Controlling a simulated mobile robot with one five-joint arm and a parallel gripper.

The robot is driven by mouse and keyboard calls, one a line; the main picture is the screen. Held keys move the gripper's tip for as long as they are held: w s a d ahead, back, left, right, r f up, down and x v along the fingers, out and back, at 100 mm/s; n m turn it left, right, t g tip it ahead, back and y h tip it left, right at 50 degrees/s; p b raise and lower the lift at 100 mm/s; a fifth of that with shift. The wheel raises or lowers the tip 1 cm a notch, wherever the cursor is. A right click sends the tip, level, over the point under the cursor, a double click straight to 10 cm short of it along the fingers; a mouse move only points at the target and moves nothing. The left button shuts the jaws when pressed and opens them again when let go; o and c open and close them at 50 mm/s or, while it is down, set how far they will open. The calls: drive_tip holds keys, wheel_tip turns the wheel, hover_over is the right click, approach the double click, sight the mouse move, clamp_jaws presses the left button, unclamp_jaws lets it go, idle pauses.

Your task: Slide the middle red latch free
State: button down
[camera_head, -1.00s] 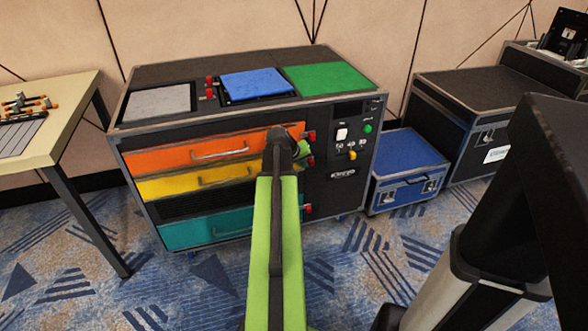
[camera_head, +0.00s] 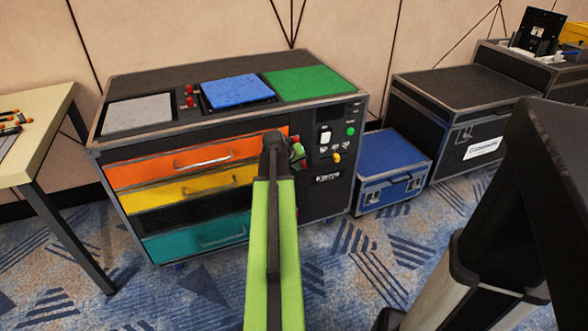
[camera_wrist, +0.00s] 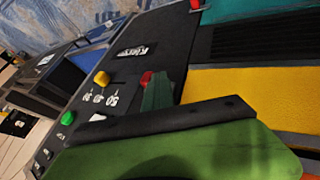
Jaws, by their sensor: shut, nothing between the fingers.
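The cabinet (camera_head: 200,124) has orange (camera_head: 150,170), yellow (camera_head: 160,191) and teal (camera_head: 180,243) drawers, all flush with its front. My gripper (camera_head: 298,153) is shut and empty at the right end of the upper drawers. In the wrist view, its green fingertips (camera_wrist: 158,92) partly cover the middle red latch (camera_wrist: 147,77), beside the yellow drawer (camera_wrist: 248,98). I cannot tell whether they touch it. The top red latch (camera_head: 296,140) shows just above my gripper.
A control panel with a white switch (camera_head: 325,136), green button (camera_head: 350,131) and yellow knob (camera_head: 336,157) lies right of the latches. A blue-topped case (camera_head: 395,158) and a black case (camera_head: 460,95) stand farther right. A table (camera_head: 42,125) stands left.

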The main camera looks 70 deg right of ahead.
drive_tip(key=shift+s+d, duration=0.1)
drive_tip(key=shift+s, duration=0.3)
drive_tip(key=w+a+r+p, duration=0.4)
drive_tip(key=a+r+p, duration=0.4)
drive_tip(key=a, duration=0.1)
drive_tip(key=shift+w, duration=0.25)
